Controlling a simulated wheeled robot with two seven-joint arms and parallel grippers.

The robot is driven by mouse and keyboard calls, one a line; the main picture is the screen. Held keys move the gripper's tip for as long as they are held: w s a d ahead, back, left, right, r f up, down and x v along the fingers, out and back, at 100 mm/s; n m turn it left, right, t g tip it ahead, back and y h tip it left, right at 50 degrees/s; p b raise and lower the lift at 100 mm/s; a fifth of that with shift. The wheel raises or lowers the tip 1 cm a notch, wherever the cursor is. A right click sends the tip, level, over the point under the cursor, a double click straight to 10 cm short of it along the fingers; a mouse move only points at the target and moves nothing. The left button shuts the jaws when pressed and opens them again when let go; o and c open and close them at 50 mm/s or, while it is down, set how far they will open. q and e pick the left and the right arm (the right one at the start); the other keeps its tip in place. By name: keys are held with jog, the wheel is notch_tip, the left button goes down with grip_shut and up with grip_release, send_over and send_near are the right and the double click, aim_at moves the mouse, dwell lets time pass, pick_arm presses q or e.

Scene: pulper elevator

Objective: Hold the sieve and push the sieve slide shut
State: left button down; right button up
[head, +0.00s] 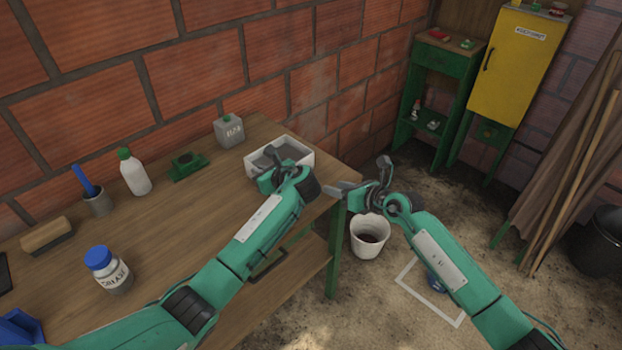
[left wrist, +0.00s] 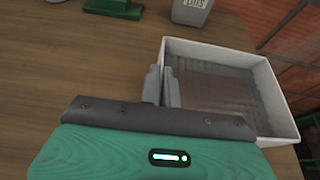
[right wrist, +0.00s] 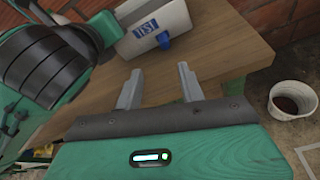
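The sieve is a white rectangular box (head: 309,163) with a grey mesh-like bottom, at the right end of the wooden table. It also shows in the left wrist view (left wrist: 278,115). My left gripper (head: 268,163) is at its left wall, with the two fingers close together on either side of that wall. In the right wrist view a small blue tab (right wrist: 163,41) sticks out below a blue label on the sieve's outer wall; I take it for the slide's handle. How far the slide is out cannot be seen. My right gripper (head: 362,178) is open and empty, off the table's right end, apart from the tab.
A grey can (head: 229,131), a green block-like tool (head: 187,165), a white bottle (head: 134,173) and a grease jar (head: 108,270) stand left of the sieve. A white bucket (head: 370,236) stands on the floor below my right gripper. A brick wall runs behind the table.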

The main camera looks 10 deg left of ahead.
jog(key=w+a+f+n, duration=0.1)
jog(key=w+a, duration=0.1)
jog(key=w+a+f+n, duration=0.1)
jog(key=w+a, duration=0.1)
jog(key=a, duration=0.1)
jog(key=w+a+f+n, duration=0.1)
jog(key=w+a+f, duration=0.1)
jog(key=w+a, duration=0.1)
jog(key=shift+a, duration=0.15)
dwell(0.5)
jog(key=shift+s, duration=0.1)
grip_shut()
